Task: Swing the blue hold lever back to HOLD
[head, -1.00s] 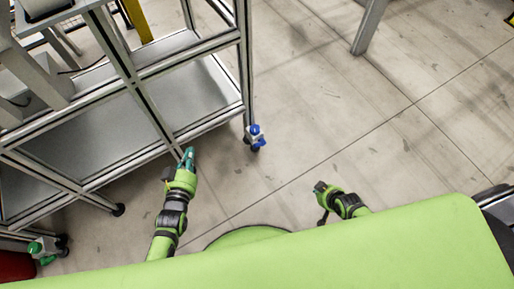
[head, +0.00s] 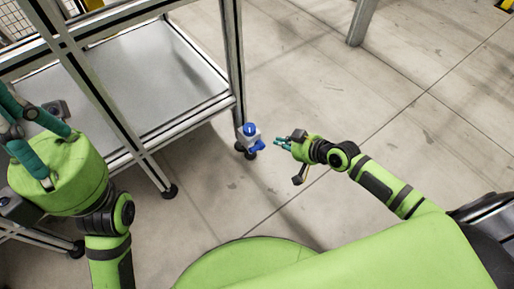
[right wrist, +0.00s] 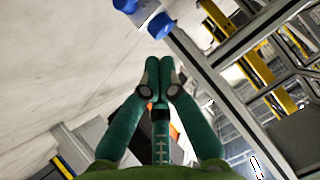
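The blue hold lever (head: 257,146) sits on a grey-white fixture at the foot of the cart's corner post, below a round blue knob (head: 250,129). Both blue parts also show at the top of the right wrist view, the lever (right wrist: 161,26) just above the fingertips. My right gripper (head: 279,142) is just right of the lever, pointing at it, with a small gap in the head view. Its teal fingertips (right wrist: 159,62) are together with nothing between them. My left gripper (head: 8,98) is large at the left edge, away from the lever; its fingertips are cut off.
The metal-framed cart (head: 160,85) with a grey shelf fills the upper left, its post right beside the lever. A grey leg (head: 363,22) stands at the top. The floor (head: 320,85) to the right of the cart is clear.

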